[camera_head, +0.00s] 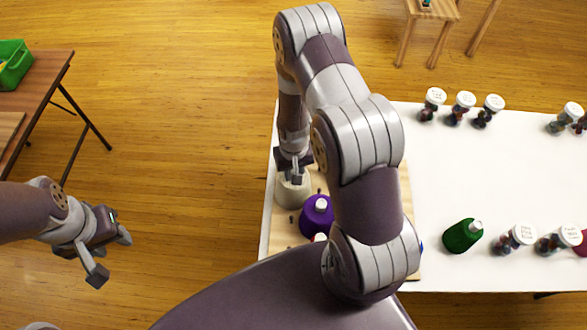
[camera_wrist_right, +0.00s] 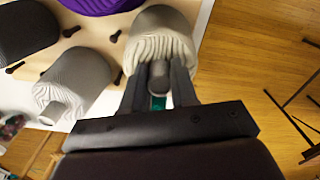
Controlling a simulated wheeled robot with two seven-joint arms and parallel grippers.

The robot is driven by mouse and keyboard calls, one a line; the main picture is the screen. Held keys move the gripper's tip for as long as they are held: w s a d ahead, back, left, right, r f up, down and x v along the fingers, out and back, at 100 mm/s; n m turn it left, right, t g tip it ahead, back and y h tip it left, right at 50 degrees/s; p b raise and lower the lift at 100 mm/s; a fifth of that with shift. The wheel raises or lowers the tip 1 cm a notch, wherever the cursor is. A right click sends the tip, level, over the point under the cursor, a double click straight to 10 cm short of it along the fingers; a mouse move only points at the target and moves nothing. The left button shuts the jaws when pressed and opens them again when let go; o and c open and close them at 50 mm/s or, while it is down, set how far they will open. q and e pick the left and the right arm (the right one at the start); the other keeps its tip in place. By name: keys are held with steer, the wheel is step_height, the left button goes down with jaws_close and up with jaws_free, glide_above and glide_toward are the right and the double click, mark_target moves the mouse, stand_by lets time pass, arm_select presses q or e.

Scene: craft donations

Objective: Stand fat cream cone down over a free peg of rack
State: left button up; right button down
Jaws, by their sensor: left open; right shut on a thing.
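The fat cream cone (camera_head: 293,193) is at the left side of the wooden rack board (camera_head: 284,240). It also shows in the right wrist view (camera_wrist_right: 160,42), with ridged thread, looking greyer. My right gripper (camera_head: 294,172) is shut on the narrow tip of this cone from above; its fingers flank the tip in the right wrist view (camera_wrist_right: 158,80). The cone looks upright, at or close above the board. Its underside and any peg beneath are hidden. Bare dark pegs (camera_wrist_right: 70,32) show beside it. My left gripper (camera_head: 111,257) is open and empty, off the table.
A purple cone (camera_head: 317,216) stands on the rack beside the cream one. A grey cone (camera_wrist_right: 75,82) and a dark one (camera_wrist_right: 26,32) stand nearby. A green cone (camera_head: 462,236) and several lidded jars (camera_head: 515,239) are on the white table (camera_head: 480,170). My right arm hides part of the rack.

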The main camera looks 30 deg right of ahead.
steer(key=shift+f, duration=0.25)
stand_by(0.4)
steer(key=c, duration=0.8)
jaws_free()
step_height(320, 180, up, 13)
steer(key=shift+f+b, duration=0.15)
steer(key=shift+b, duration=0.95)
